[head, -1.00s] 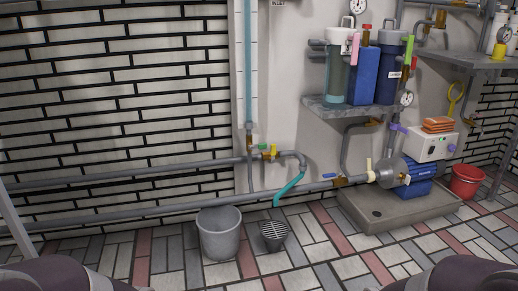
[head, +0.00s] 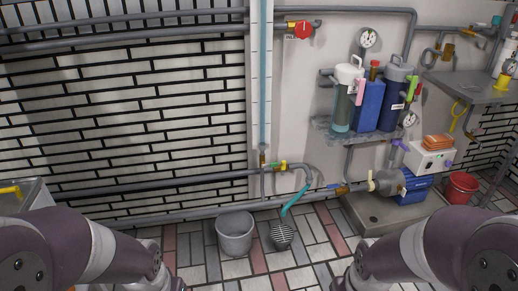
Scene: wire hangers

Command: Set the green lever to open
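A bright green lever (head: 412,88) stands upright beside the dark blue filter housing (head: 394,98) on the wall shelf. A smaller green handle (head: 272,163) sits on the low pipe joint, beside a yellow handle (head: 284,165). The small one is too small to read its exact angle. My two arms enter from the lower left and lower right. Both grippers are outside the view, and neither arm reaches a green handle.
A grey bucket (head: 235,236) and a floor drain (head: 282,236) are below the low pipes. A blue pump (head: 410,188) stands on a plinth at right, near a red bucket (head: 461,187). A red round handle (head: 304,30) is on the upper pipe. The central floor is clear.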

